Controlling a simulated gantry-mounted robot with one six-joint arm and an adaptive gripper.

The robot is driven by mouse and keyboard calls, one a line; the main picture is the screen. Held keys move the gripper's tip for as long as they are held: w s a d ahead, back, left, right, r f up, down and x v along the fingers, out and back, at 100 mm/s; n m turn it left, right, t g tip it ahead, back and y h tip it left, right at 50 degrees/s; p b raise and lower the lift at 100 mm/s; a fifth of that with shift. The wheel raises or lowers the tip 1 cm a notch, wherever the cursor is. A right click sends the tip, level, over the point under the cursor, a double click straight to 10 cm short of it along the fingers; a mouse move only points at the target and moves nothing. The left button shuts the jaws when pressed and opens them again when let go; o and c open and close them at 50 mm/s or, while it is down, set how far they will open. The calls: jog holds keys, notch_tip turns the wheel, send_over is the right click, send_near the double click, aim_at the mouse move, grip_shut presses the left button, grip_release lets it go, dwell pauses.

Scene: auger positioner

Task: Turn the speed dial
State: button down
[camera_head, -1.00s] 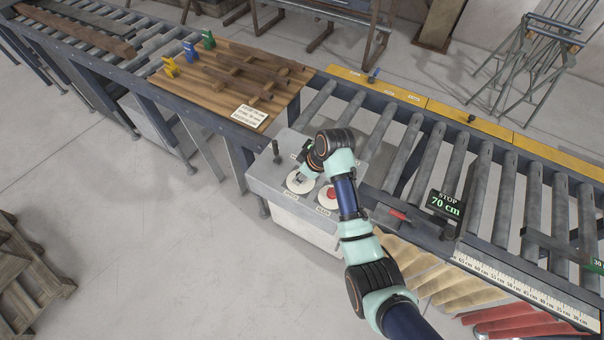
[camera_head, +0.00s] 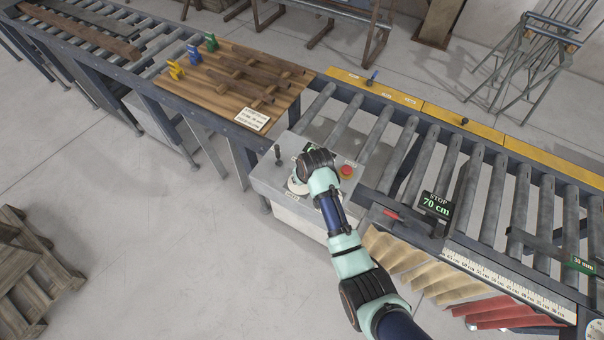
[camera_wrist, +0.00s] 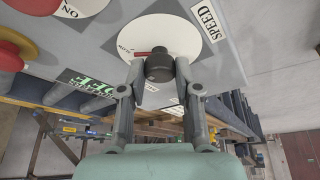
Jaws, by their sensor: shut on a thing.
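The speed dial (camera_wrist: 159,67) is a dark round knob with a red pointer, on a white disc (camera_wrist: 185,38) beside a "SPEED" label (camera_wrist: 205,20) in the wrist view. My gripper (camera_wrist: 160,80) is shut on the knob, one finger on each side. The red pointer points left in the wrist view, towards small lettering on the disc. In the head view my wrist (camera_head: 318,170) is over the control box (camera_head: 268,180) and hides the knob and most of the white disc (camera_head: 297,187).
A red button (camera_head: 346,171) stands on the box just right of my wrist. A dark lever (camera_head: 277,152) rises at the box's left. A wooden board with bars (camera_head: 225,85) lies behind.

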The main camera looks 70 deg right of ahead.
jog(key=shift+m+p, duration=0.3)
jog(key=shift+m, duration=0.5)
jog(key=shift+g+h, duration=0.3)
jog(key=c, duration=0.8)
grip_release()
jog(key=v, duration=1.2)
